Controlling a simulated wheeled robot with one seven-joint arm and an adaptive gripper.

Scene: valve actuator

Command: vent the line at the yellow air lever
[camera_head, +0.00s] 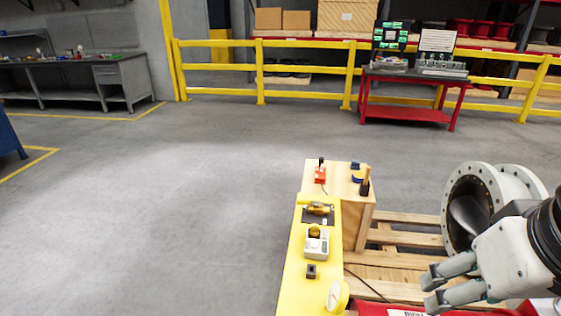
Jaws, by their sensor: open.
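A small yellow lever-like fitting (318,209) sits on a dark plate on the long yellow panel (293,275), at the panel's far part. I take it for the yellow air lever; its exact angle is too small to tell. Just nearer is a white box (316,246) with a yellow knob on top. A round white gauge (337,297) with a yellow rim stands at the near end. My gripper (430,287) is at the lower right, open and empty, pointing left. It is apart from the panel and to the right of the gauge and the lever.
A small dark block (311,271) sits on the panel. A wooden box (356,215) stands beside the panel's far end, with small red and blue tools on top. A wooden pallet (400,262) and a large flanged valve (470,205) are at the right. The floor to the left is clear.

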